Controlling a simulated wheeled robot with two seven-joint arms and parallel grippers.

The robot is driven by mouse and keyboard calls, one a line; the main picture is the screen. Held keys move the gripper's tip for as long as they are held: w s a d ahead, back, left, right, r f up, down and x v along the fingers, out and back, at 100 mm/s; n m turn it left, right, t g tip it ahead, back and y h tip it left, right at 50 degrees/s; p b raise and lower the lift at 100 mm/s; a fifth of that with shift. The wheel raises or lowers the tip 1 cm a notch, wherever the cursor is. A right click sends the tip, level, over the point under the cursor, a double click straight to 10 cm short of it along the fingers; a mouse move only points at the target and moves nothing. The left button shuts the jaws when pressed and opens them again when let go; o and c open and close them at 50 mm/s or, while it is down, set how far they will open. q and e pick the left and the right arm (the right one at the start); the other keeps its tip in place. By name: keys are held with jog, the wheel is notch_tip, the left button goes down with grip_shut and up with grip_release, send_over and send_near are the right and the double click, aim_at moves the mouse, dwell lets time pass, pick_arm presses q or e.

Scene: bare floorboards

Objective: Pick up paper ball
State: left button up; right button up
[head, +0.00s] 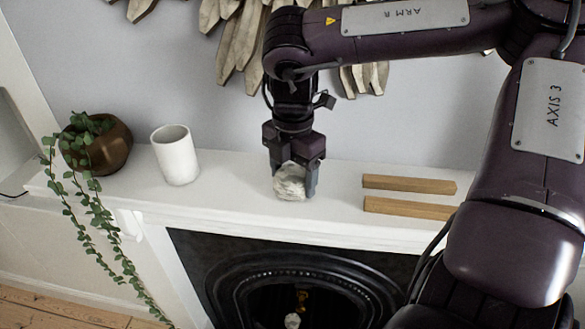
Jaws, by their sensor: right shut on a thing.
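The paper ball (289,183) is a crumpled, whitish lump at the middle of the white mantelpiece. My right gripper (292,180) points down from above and is shut on the paper ball, with a finger on each side of it. The ball is at the level of the mantel top; I cannot tell whether it touches the surface or is just off it. My left gripper is not in view.
On the mantelpiece (235,188), a white cup (176,156) and a brown pot (104,150) with a trailing plant stand to the left. Two wooden bars (409,184) lie to the right. A wooden wall decoration (238,45) hangs behind my arm. A black fireplace (290,275) opens below.

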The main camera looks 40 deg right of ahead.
aim_at(292, 179)
jog(key=shift+s+a+r+b, duration=0.15)
jog(key=shift+a+b, duration=0.05)
jog(key=shift+b, duration=0.45)
notch_tip(292, 179, up, 6)
jog(key=shift+b, duration=1)
jog(key=shift+s+a+r+b, duration=0.2)
jog(key=shift+s+a+b, duration=0.15)
jog(key=shift+a+b, duration=0.1)
jog(key=s+a+b, duration=0.7)
jog(key=s+a, duration=0.4)
jog(key=a, duration=0.3)
jog(key=shift+s+a+r, duration=0.15)
jog(key=shift+s, duration=0.1)
